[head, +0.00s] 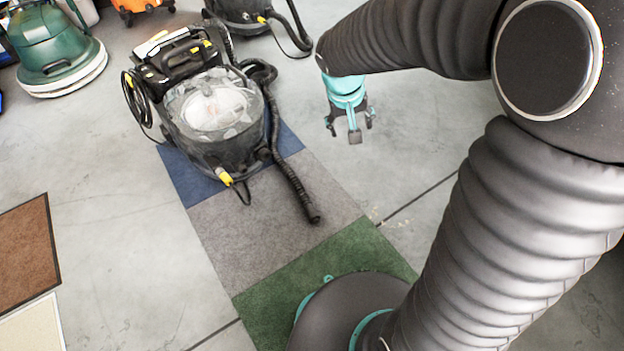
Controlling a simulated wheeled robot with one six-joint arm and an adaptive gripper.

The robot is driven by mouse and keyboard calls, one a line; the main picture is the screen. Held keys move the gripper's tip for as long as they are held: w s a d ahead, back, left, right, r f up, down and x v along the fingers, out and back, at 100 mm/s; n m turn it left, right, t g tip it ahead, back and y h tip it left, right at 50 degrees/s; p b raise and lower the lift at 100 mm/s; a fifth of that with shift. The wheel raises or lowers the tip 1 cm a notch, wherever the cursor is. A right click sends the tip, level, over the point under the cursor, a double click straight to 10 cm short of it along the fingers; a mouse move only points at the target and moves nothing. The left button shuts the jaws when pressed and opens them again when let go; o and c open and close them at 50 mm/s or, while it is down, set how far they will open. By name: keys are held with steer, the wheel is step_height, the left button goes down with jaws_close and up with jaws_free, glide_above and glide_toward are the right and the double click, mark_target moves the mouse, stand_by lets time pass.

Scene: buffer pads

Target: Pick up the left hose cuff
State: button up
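A black ribbed hose (290,180) runs from a black and clear vacuum cleaner (212,110) onto a grey floor pad. Its dark end cuff (313,216) lies on the grey pad, close to the green pad. My gripper (351,129) hangs from its teal wrist, above and to the right of this cuff in the picture, clearly apart from it. Its dark fingers are spread, with nothing visible between them. Another machine's black hose (295,30) shows at the top; I cannot make out its cuff clearly.
Blue, grey (250,222) and green (300,277) pads lie in a row on the concrete. A green floor machine (55,50) stands at the upper left. A brown mat (25,250) lies at the left. The concrete between the mat and the pads is clear.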

steer(key=w+a+f+n+b, duration=0.1)
steer(key=w+a+f, duration=0.2)
steer(key=f, duration=0.4)
steer(key=w+a+f+b, duration=0.1)
steer(key=w+a+f, duration=0.25)
steer(key=f, duration=0.35)
steer(key=n+g+h+b, duration=0.1)
steer(key=n+h+b, duration=0.1)
glide_toward(308, 207)
steer(key=b+x, duration=0.1)
steer(key=x, duration=0.2)
steer(key=shift+d+f, duration=0.1)
steer(key=shift+f, duration=0.3)
steer(key=shift+b+x, duration=0.6)
steer(key=shift+x, duration=2.45)
steer(key=c, duration=1.2)
steer(key=shift+c, duration=0.2)
steer(key=shift+r, duration=0.1)
